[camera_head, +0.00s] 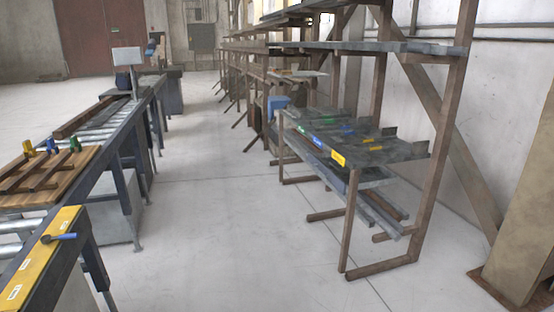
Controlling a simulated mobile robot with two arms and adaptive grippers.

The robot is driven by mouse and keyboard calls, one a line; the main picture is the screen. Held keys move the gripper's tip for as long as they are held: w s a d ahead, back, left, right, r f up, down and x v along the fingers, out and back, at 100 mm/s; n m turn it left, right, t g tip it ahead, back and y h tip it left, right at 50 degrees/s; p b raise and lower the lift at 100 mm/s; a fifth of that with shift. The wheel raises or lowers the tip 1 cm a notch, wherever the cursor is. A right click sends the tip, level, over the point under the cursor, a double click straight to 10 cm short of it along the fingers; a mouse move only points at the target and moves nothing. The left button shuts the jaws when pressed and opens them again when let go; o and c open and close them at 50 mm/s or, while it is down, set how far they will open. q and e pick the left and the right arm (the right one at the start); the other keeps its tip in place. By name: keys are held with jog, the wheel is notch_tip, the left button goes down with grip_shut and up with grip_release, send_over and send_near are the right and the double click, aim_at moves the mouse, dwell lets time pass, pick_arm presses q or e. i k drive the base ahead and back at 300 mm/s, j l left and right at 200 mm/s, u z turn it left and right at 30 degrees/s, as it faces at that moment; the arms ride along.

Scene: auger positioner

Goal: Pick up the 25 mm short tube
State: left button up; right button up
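I cannot make out a 25 mm short tube for certain. A grey sloped tray (400,152) on the rack at right carries coloured labels, among them a yellow one (338,158), but they are too small to read and I cannot tell what lies in its slots. Long grey pieces (378,212) lie on the level below the tray. Neither of my grippers is in view.
A roller conveyor bench (125,118) runs along the left. A wooden board (75,165) with dark bars and coloured clamps lies on it. The floor (225,215) between bench and rack is clear. A thick post (525,230) stands at right.

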aim_at(350, 133)
jog(key=i+z, duration=0.35)
jog(key=i, duration=2.15)
jog(key=i+z, duration=0.2)
jog(key=i, duration=0.3)
jog(key=i+j+z, duration=0.2)
jog(key=i, duration=0.3)
jog(key=i+j+z, duration=0.2)
jog(key=i, duration=0.25)
jog(key=i+j+z, duration=0.15)
jog(key=i, duration=0.35)
